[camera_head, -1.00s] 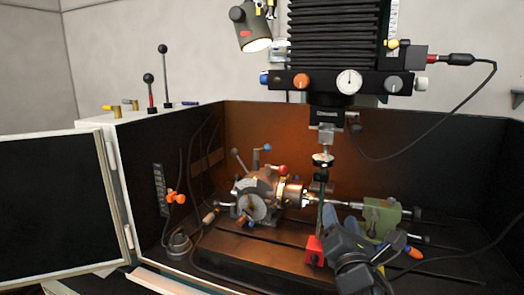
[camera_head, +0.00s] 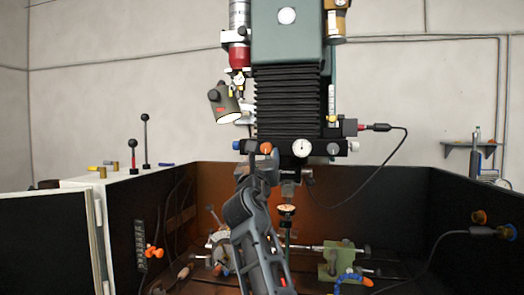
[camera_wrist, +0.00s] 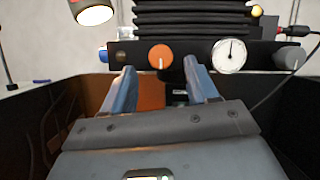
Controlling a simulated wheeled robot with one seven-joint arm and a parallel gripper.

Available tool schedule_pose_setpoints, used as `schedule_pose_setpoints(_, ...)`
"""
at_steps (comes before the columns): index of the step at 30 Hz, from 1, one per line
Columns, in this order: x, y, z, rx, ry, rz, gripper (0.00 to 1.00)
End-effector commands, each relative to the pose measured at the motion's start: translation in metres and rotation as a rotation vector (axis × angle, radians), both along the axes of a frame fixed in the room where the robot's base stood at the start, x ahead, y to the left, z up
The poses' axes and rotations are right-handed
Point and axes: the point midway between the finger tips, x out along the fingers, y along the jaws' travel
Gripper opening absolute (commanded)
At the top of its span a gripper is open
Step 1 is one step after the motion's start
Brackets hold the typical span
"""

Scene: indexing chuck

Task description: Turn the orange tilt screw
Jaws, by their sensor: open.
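The orange tilt screw (camera_head: 266,148) is a round knob with a pale pointer line on the black front panel of the machine head. In the wrist view it shows as an orange disc (camera_wrist: 160,55) pointing downward. My gripper (camera_head: 259,168) is raised just below and in front of it in the head view. In the wrist view its two blue-grey fingers (camera_wrist: 160,68) are open and empty, with the knob seen between and slightly above their tips. I see no contact, but the exact depth gap cannot be told.
A white dial (camera_head: 301,148) sits right of the screw, then a grey knob (camera_head: 333,149); a blue knob (camera_head: 237,145) is at the panel's left end. A lamp (camera_head: 226,103) hangs above left. The chuck (camera_head: 219,244) and green tailstock (camera_head: 342,262) stand below.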

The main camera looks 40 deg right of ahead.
Motion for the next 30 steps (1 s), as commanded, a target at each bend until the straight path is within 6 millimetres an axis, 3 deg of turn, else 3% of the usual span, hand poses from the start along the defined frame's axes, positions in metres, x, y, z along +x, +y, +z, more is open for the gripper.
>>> schedule_pose_setpoints(9, 0.024, -0.028, 0.015, 0.001, 0.000, 0.001, 0.59)
schedule_pose_setpoints(20, 0.027, -0.032, 0.016, 0.001, -0.001, 0.003, 0.59)
schedule_pose_setpoints(30, 0.027, -0.031, 0.016, 0.001, -0.001, 0.003, 0.26)
